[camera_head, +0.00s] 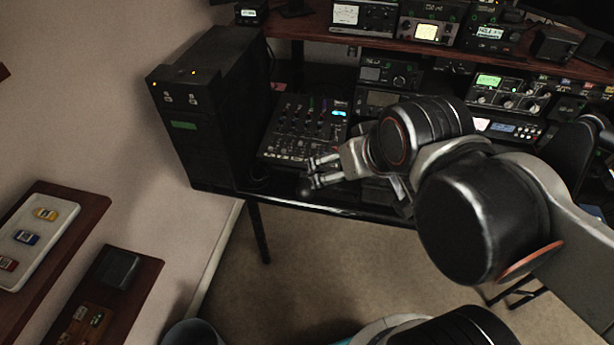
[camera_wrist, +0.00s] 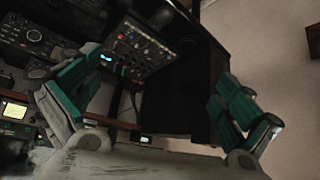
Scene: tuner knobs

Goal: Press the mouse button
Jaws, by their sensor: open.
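My gripper (camera_head: 309,174) is above the front edge of the desk, just in front of the mixer, with its fingers pointing left. In the wrist view my gripper (camera_wrist: 160,88) shows two teal-padded fingers spread wide, with nothing between them. A small dark rounded shape (camera_head: 258,174) lies on the desk between the black tower and the mixer, left of my gripper. It may be the mouse, but it is too dark to be sure. I cannot make out a mouse in the wrist view.
A black tower (camera_head: 186,130) stands at the desk's left end. The mixer (camera_head: 302,128) with a lit blue display lies beside it. Radio units fill the desk and the shelf (camera_head: 310,30) behind. Low wooden shelves (camera_head: 85,215) are at the left wall. The front desk edge (camera_head: 300,206) is narrow.

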